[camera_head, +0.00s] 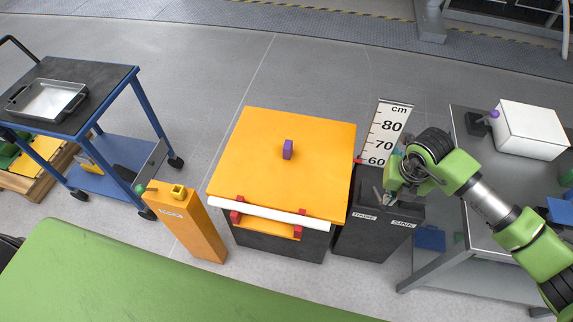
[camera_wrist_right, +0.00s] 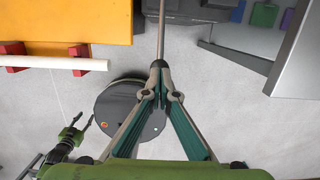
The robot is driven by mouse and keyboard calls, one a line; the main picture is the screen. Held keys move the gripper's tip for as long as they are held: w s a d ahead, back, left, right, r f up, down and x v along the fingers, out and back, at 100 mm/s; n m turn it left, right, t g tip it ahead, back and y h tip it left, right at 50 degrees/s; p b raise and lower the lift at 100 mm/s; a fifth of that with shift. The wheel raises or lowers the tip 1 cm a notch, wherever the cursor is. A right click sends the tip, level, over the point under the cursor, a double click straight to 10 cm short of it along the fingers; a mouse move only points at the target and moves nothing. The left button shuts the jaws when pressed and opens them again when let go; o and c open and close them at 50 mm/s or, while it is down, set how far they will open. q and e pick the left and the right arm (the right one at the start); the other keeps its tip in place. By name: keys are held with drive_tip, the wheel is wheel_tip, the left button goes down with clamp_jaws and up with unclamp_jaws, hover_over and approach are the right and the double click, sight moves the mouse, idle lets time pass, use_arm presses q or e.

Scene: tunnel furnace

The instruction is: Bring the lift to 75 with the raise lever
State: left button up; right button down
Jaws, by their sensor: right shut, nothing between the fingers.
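The dark lever box (camera_head: 350,240) carries RAISE on the left and SINK on the right. My right gripper (camera_head: 388,198) is over this box and partly hides the levers. In the right wrist view its fingers (camera_wrist_right: 160,82) are shut. A thin grey rod (camera_wrist_right: 161,30) runs up from the fingertips; contact is unclear. My left gripper (camera_wrist_right: 83,120) looks open and empty there.
A grey table (camera_head: 470,210) with a white box (camera_head: 530,130) stands close on the right. An orange post (camera_head: 195,228) stands left of the lift. A blue cart (camera_head: 105,95) with a metal tray (camera_head: 45,100) is further left. Floor shows between them.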

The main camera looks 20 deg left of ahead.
drive_tip(key=shift+f, duration=0.35)
drive_tip(key=shift+f+b, duration=0.4)
drive_tip(key=shift+b, duration=0.05)
drive_tip(key=shift+s+f, duration=0.1)
idle(0.3)
drive_tip(key=shift+s+f+b, duration=0.85)
drive_tip(key=shift+s+f, duration=0.35)
drive_tip(key=shift+f, duration=0.35)
drive_tip(key=shift+s+d+f+b, duration=0.1)
drive_tip(key=shift+s+f+b, duration=0.25)
drive_tip(key=shift+f, duration=0.2)
drive_tip(key=shift+s+a+f+b, duration=0.1)
drive_tip(key=shift+s+f+b, duration=0.2)
drive_tip(key=shift+f+b, duration=0.25)
drive_tip(key=shift+s+d+f+b, duration=0.1)
drive_tip(key=shift+s+f+b, duration=0.2)
drive_tip(key=shift+f, duration=0.3)
